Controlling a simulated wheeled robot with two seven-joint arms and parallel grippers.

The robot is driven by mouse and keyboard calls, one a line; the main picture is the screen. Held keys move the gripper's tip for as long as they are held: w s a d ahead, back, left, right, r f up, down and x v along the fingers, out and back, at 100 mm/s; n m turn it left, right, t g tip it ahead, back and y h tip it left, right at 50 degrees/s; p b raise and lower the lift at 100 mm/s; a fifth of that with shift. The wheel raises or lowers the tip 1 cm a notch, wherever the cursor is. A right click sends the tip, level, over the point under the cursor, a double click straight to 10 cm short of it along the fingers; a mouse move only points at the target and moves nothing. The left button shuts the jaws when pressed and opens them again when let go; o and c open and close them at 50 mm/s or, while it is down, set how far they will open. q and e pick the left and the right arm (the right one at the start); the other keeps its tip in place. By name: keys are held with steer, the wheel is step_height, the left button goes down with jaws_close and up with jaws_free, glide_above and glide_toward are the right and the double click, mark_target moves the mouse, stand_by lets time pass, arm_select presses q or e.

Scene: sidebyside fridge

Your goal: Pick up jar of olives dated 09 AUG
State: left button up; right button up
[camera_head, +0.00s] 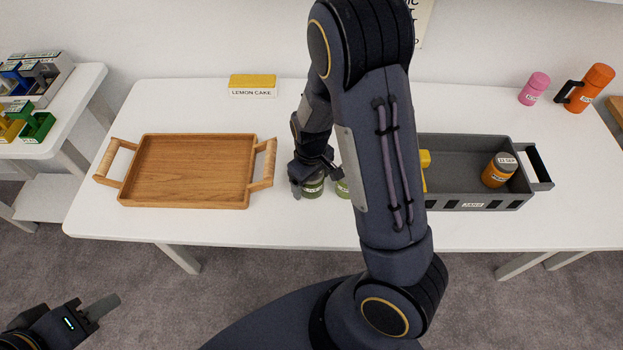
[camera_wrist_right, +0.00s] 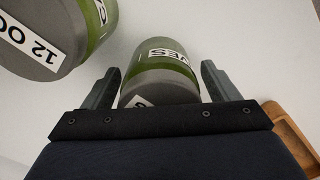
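A green olive jar (camera_head: 313,188) with a grey lid stands on the white table, under my right gripper (camera_head: 312,172). In the right wrist view this jar (camera_wrist_right: 160,72) is between the two fingers of my right gripper (camera_wrist_right: 158,82), with small gaps on both sides. Its side label reads partly "VES"; its lid date is almost wholly hidden. A second green jar (camera_head: 342,188) stands just to its right, partly behind my arm. In the wrist view that jar (camera_wrist_right: 60,35) has a lid label reading "12 OC". My left gripper (camera_head: 98,307) is low at the left, away from the table.
A wooden tray (camera_head: 190,138) is left of the jars, empty. A grey crate (camera_head: 475,203) at the right holds an orange jar (camera_head: 498,170) marked "13 SEP" and something yellow. A lemon cake box (camera_head: 252,86), a pink jar (camera_head: 534,89) and an orange flask (camera_head: 590,88) stand at the back.

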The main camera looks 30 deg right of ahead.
steer(key=c, duration=1.2)
